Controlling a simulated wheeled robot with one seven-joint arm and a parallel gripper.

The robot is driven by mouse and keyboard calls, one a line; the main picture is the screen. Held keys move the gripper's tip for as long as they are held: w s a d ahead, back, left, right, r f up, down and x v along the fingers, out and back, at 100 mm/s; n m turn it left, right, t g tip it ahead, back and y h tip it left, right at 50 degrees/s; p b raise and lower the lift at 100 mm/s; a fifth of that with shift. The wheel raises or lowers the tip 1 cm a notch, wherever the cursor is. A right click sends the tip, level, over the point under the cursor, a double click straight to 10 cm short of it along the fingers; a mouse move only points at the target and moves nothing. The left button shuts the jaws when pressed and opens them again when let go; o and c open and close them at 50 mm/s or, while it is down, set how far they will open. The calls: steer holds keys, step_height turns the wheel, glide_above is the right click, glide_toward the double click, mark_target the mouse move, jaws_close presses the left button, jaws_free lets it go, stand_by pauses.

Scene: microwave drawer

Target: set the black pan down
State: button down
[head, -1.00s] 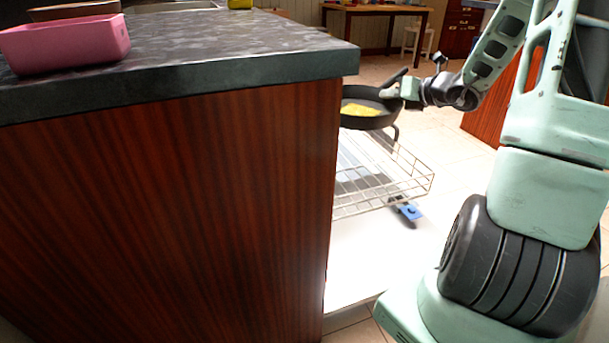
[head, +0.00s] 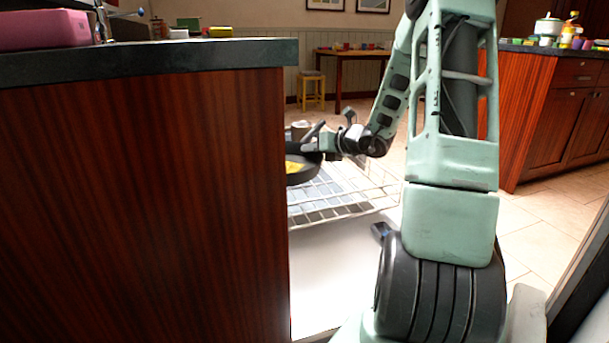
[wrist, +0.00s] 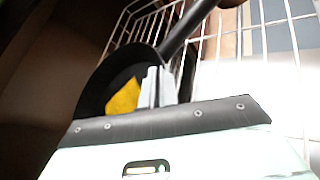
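The black pan (head: 304,172) shows in the head view, partly hidden by the counter's end, with something yellow (head: 293,166) in it. My gripper (head: 322,146) is at the pan's right side, by its handle. In the wrist view, the gripper's fingers (wrist: 156,88) are close together at the pan's edge, near the base of the handle (wrist: 186,27), and appear shut on it. The pan (wrist: 98,84) also shows there with the yellow patch (wrist: 124,97). The pan is over a pulled-out wire rack (head: 340,210); I cannot tell whether it touches the rack.
A wood-sided counter (head: 140,200) fills the left and hides part of the rack. A white open door panel (head: 335,265) lies below the rack. A pink container (head: 45,30) stands on the counter. Another cabinet (head: 560,105) is at the right. Tiled floor is open behind.

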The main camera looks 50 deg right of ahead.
step_height(320, 180, down, 6)
steer(key=b, duration=0.3)
steer(key=shift+r, duration=0.1)
steer(key=c, duration=1.7)
jaws_free()
steer(key=shift+s+r, duration=0.1)
steer(key=shift+s, duration=0.05)
steer(key=p+v, duration=0.5)
steer(key=v, duration=0.6)
steer(key=shift+s, duration=0.1)
steer(key=shift+s+p, duration=0.3)
